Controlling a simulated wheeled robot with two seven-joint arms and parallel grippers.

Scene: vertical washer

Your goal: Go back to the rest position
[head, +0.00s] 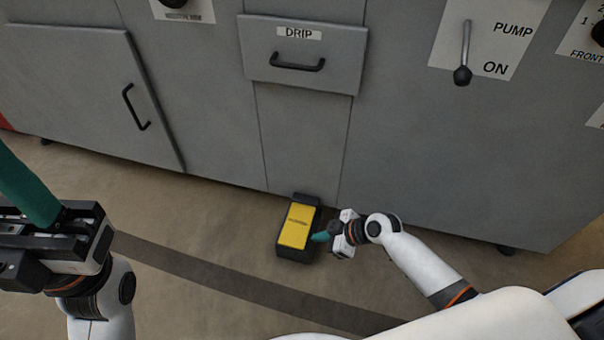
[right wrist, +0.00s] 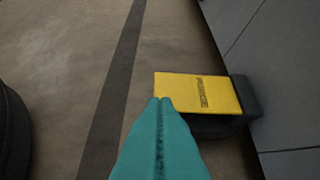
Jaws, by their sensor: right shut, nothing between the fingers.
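My right gripper (head: 320,237) is low, near the floor in front of the grey machine. In the right wrist view its teal fingers (right wrist: 160,101) are pressed together with nothing between them. Their tips overlap the near edge of a yellow-topped black pedal-like block (head: 296,226) in that view, where its yellow top (right wrist: 198,92) shows; I cannot tell whether they touch it. My left gripper (head: 22,190) is at the left edge of the head view, raised and close to the camera. One teal finger shows there and its tip is cut off, so its opening is unclear.
The grey machine (head: 210,110) fills the back, with a drawer labelled DRIP (head: 303,53), a door handle (head: 135,107) and a PUMP lever (head: 465,52). The block sits on the floor against its base. A dark stripe (head: 200,268) crosses the floor, otherwise mostly clear.

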